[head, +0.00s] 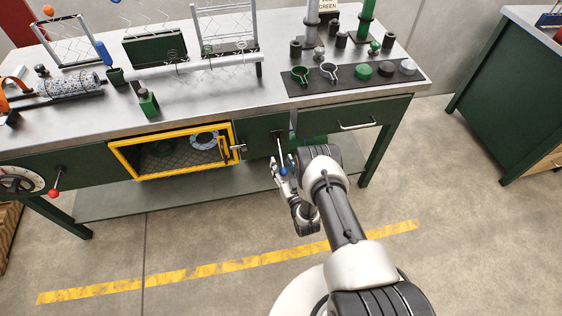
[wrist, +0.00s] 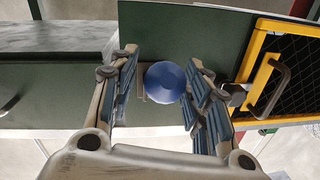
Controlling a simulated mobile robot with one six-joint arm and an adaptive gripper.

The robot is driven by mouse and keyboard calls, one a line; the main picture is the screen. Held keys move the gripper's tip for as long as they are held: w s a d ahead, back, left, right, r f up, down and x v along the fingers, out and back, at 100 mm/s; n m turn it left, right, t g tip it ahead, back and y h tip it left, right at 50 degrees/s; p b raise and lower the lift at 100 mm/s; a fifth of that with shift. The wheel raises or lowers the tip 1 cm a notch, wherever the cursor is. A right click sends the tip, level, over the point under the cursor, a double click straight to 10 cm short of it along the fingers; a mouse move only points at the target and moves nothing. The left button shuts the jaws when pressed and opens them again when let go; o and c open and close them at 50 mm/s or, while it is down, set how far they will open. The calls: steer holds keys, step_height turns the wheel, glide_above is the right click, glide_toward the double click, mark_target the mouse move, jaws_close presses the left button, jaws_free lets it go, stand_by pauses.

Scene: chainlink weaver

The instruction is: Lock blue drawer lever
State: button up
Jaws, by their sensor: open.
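In the head view the rod hangs down from a small plate. In the wrist view the round blue knob (wrist: 165,82) lies between the two fingers. My gripper (wrist: 164,78) is open around the knob, with a small gap visible on the left and the right finger very close. Whether a finger touches it I cannot tell. In the head view my gripper (head: 282,168) is at the knob, partly hidden by my arm.
The yellow-framed mesh door (head: 172,149) with its latch (head: 239,148) is left of the lever; its handle (wrist: 270,84) is close to the right finger in the wrist view. A green drawer (head: 350,124) is to the right. Open floor (head: 200,225) lies in front.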

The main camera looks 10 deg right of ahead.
steer(key=shift+s, duration=0.1)
jaws_close()
stand_by(0.4)
stand_by(0.4)
